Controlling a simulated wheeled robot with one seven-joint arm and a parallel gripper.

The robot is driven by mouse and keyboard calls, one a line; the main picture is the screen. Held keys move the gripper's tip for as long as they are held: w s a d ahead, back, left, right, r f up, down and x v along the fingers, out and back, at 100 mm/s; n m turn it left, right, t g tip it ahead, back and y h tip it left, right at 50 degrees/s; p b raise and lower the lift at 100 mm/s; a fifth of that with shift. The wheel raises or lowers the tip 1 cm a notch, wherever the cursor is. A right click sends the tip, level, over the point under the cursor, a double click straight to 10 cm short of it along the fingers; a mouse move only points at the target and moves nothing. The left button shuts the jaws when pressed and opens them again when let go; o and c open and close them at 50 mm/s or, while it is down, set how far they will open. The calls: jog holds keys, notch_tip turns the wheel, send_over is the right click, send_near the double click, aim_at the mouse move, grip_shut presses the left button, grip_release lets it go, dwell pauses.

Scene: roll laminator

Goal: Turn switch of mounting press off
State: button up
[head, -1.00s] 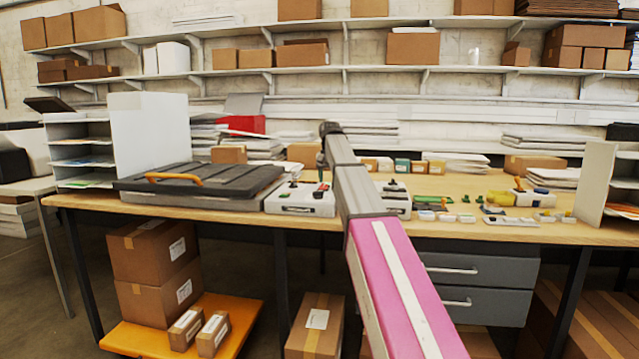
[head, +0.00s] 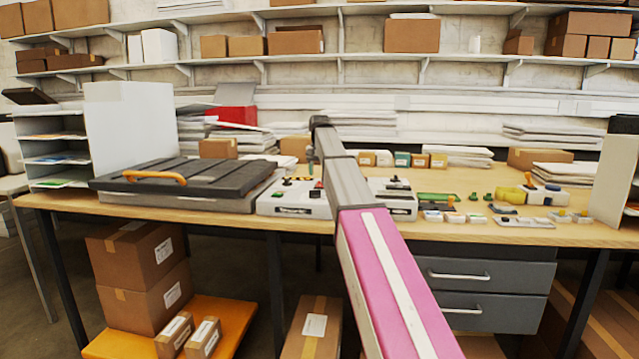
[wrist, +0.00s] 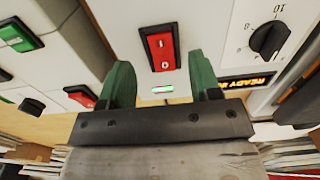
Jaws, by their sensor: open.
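The mounting press (head: 190,178) has a dark lid with an orange handle and lies on the left of the bench. To its right are white control housings (head: 294,205) with small switches. In the wrist view a red rocker switch (wrist: 160,48), marked I and O, sits in a black frame on a white panel. My gripper (wrist: 162,82) is open, with its green fingertips on either side of the switch's lower part and nothing held. I cannot tell whether the fingertips touch the panel. In the head view my gripper (head: 311,155) hangs over the housings, partly hidden by my arm.
Another red switch (wrist: 80,96) and a green switch (wrist: 18,34) lie to the left. Small parts (head: 515,222) cover the bench's right side.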

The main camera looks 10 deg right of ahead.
aim_at(320, 186)
jog(key=shift+f, duration=2.25)
jog(key=c, duration=0.9)
